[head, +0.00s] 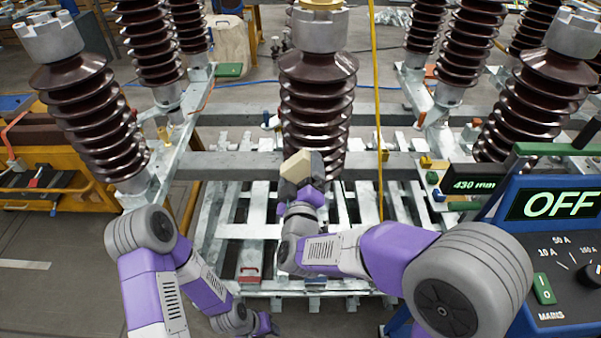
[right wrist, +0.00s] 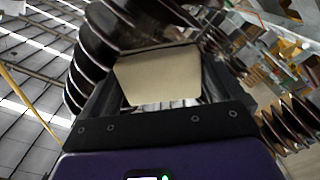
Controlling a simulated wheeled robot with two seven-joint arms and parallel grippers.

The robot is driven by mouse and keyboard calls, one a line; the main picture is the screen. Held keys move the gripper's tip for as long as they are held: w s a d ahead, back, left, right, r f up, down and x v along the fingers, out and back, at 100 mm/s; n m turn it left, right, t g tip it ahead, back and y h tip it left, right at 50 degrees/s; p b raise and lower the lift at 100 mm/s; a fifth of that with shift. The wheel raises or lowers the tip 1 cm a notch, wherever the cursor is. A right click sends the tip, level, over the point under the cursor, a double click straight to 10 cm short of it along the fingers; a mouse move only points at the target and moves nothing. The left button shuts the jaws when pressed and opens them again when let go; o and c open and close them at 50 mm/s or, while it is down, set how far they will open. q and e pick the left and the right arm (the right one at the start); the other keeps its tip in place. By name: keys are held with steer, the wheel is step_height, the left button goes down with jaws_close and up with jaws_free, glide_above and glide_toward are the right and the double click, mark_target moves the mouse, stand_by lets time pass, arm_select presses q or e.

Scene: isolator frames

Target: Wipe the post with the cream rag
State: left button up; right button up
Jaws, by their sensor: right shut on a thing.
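The post is a brown ribbed insulator column (head: 318,105) with a grey metal cap, upright in the middle of the head view. The cream rag (head: 295,166) looks like a folded pad and is in front of the post's lower ribs. In the right wrist view the rag (right wrist: 158,75) sits between the dark fingers, with the post's ribs (right wrist: 88,60) close behind. My right gripper (head: 302,170) is shut on the rag. Whether the rag touches the post I cannot tell. My left gripper (head: 264,326) is low at the bottom edge, its fingers too small to read.
Similar ribbed columns stand left (head: 92,115) and right (head: 535,105) on a galvanized steel frame (head: 235,215). A yellow pole (head: 377,90) rises just right of the post. A blue control box (head: 535,245) reading OFF is at right. An orange bench (head: 75,185) is at left.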

steer(key=shift+w, duration=0.7)
steer(key=shift+d, duration=0.1)
steer(key=shift+s+d, duration=0.1)
steer(key=shift+d, duration=3.7)
steer(key=shift+r+p, duration=0.85)
steer(key=shift+r, duration=0.5)
steer(key=shift+a+p, duration=0.4)
steer(key=shift+a, duration=1.6)
